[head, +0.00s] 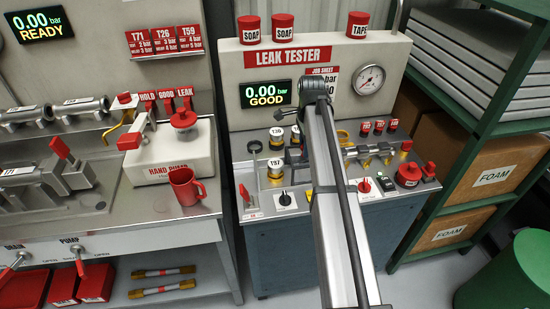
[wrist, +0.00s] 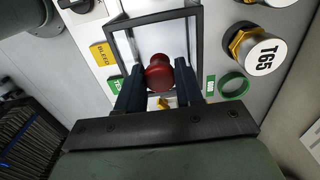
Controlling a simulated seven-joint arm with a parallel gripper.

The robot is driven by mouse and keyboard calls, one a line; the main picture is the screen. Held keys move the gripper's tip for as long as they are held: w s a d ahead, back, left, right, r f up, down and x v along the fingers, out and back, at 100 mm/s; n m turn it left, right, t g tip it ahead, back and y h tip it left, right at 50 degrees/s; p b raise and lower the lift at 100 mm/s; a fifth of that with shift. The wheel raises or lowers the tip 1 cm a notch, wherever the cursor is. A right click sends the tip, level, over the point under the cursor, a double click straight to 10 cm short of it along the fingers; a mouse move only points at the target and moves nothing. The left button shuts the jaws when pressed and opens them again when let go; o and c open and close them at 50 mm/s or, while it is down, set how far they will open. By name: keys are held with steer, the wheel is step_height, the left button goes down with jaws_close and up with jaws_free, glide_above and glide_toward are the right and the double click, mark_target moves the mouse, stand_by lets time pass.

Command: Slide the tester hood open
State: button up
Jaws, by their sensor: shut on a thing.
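The tester hood shows in the wrist view as a clear pane in a dark frame (wrist: 155,17). A red round knob (wrist: 158,73) stands at its near edge. My gripper (wrist: 158,80) is shut on this knob, with one dark finger on each side of it. The leak tester (head: 237,95) stands at the middle right of the head view. My arm reaches over its deck and hides much of the hood and the gripper there. How far the hood is slid cannot be told.

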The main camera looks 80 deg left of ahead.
steer(key=shift+w, duration=0.3)
steer(key=shift+w, duration=0.9)
steer(key=o, duration=0.8)
steer(key=shift+o, duration=0.2)
steer(key=shift+r, duration=0.1)
step_height(320, 180, up, 7)
steer(key=shift+r, duration=0.15)
stand_by(0.3)
stand_by(0.4)
